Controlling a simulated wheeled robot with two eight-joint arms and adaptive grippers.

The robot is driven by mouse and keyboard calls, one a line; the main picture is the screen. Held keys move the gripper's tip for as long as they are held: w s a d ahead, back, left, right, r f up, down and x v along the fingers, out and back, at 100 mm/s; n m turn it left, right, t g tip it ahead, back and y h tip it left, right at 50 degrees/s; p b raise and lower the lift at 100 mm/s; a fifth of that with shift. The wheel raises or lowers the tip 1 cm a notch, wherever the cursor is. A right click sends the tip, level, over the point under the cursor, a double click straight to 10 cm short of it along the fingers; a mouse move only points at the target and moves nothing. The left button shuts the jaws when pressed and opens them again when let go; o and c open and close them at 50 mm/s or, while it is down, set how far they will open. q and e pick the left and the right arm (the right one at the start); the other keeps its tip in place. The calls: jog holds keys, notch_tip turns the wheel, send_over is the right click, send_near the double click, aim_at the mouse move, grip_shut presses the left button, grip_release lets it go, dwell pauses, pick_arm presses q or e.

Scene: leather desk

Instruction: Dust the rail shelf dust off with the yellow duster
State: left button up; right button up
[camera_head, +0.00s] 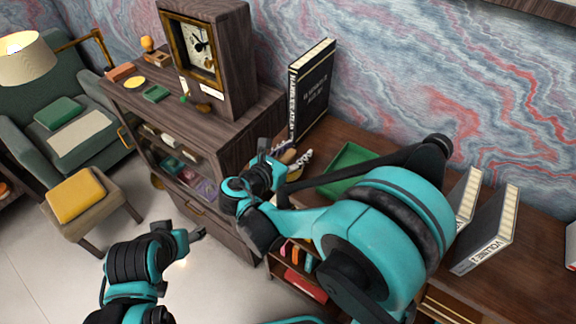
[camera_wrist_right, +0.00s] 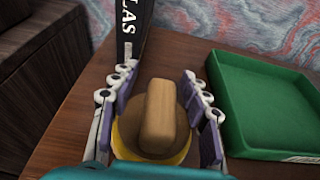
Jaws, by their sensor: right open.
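The yellow duster (camera_wrist_right: 158,115) shows in the right wrist view as a tan block handle on a round brown top with a yellow rim below. It sits on the brown desk. My right gripper (camera_wrist_right: 158,100) is open, with its fingers on both sides of the handle; I cannot tell whether they touch it. In the head view my right gripper (camera_head: 284,160) is at the desk's left end and mostly hides the duster. My left gripper (camera_head: 194,237) is low in front of the wooden cabinet (camera_head: 222,125). I cannot make out dust or which ledge is the rail shelf.
A green tray (camera_wrist_right: 262,104) lies right of the duster and also shows in the head view (camera_head: 346,168). A tall black atlas (camera_head: 311,90) stands behind. A clock (camera_head: 205,50) and small items top the cabinet, with more on its shelves. Volumes (camera_head: 487,230) stand at right.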

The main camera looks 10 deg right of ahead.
grip_shut()
jog(key=shift+r, duration=0.1)
